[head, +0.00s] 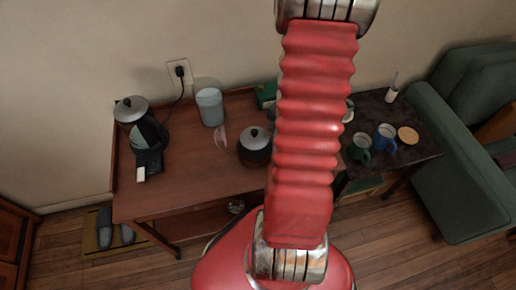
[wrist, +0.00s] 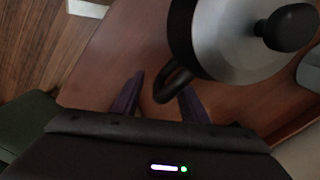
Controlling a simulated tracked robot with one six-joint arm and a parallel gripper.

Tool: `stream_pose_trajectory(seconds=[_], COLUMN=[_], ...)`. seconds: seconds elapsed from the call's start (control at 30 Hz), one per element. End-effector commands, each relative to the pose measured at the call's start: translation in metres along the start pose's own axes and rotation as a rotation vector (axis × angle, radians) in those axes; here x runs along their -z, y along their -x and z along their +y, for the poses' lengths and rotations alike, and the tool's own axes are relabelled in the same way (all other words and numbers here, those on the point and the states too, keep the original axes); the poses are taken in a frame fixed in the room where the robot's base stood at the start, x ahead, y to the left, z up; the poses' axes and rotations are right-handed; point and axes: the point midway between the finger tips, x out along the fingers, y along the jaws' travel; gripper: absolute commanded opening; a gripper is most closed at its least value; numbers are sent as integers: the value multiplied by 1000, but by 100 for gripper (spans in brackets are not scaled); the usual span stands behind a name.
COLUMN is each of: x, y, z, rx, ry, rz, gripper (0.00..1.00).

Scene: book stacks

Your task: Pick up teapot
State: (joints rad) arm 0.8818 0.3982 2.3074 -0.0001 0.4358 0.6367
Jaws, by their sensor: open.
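The teapot (wrist: 222,50) has a dark body, a silver lid and a black knob. It fills the upper right of the wrist view, and its black curved handle (wrist: 173,88) points toward me. In the head view, the silver-lidded pot (head: 255,147) on the wooden table, just left of my arm, appears to be the same one. My gripper (wrist: 162,86) is open, with one dark finger on each side of the handle's end. I cannot tell whether either finger touches it. The gripper is hidden in the head view.
The wooden table (head: 190,178) also holds an electric kettle (head: 145,128) at left and a grey canister (head: 210,107) at the back. A dark side table (head: 425,147) with green and blue mugs stands right, beside a green armchair (head: 470,190). The table's front middle is clear.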

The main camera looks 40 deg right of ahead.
Motion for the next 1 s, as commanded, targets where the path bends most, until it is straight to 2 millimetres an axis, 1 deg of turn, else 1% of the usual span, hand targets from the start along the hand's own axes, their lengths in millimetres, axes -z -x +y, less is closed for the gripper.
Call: stream_pose_trajectory(seconds=[0.27,0.83,1.0], x=[0,0,0], y=[0,0,0], z=[0,0,0], rx=[0,0,-1], ry=[0,1,2], rz=[0,0,-1], gripper=[40,1,0])
